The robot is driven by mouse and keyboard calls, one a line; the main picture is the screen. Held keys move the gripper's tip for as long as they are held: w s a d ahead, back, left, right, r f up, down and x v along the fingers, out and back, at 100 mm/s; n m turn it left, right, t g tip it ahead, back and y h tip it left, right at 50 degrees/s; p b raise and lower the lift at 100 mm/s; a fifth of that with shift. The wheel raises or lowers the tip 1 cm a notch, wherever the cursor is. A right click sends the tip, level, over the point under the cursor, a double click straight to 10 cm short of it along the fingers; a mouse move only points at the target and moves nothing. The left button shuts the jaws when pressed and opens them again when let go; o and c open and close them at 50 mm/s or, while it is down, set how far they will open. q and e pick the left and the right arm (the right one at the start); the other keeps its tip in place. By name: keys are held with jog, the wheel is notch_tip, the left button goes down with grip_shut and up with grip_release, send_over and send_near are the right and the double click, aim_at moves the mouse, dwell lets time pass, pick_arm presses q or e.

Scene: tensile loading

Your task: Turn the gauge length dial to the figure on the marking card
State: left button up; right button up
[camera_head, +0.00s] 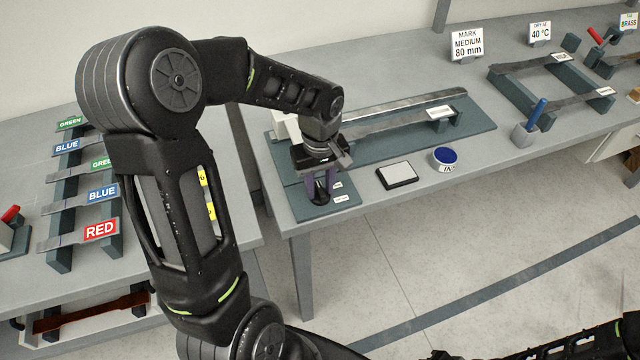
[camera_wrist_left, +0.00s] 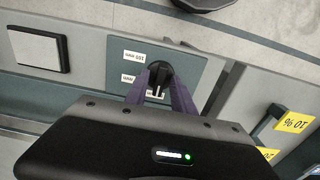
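The marking card (camera_head: 467,44) stands at the back of the bench and reads MARK MEDIUM 80 mm. The gauge length dial is a black knob (camera_wrist_left: 160,72) on a grey-green plate (camera_wrist_left: 190,62). Small white labels with mm figures (camera_wrist_left: 134,57) sit beside it, upside down in the left wrist view and too small to read surely. My left gripper (camera_head: 320,187) points down over the plate. Its purple fingers stand apart, one on each side of the knob. I cannot tell whether they touch it. The dial's pointer setting is not readable. My right gripper is not clearly shown.
An ink pad (camera_head: 397,174) and a blue-topped ink tin (camera_head: 445,158) lie right of the plate, near the bench edge. A long metal bar (camera_head: 400,105) lies behind. A blue-handled tool (camera_head: 532,120) stands farther right. Labelled specimens (camera_head: 100,230) fill the left table.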

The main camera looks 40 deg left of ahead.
pick_arm(q)
grip_shut()
jog(key=shift+m, duration=0.5)
jog(key=m+b, duration=0.1)
jog(key=m, duration=0.3)
jog(key=m+b, duration=0.1)
jog(key=m, duration=0.5)
jog(key=shift+m, duration=0.3)
jog(key=shift+r, duration=0.1)
dwell(0.4)
jog(key=shift+o, duration=0.8)
grip_release()
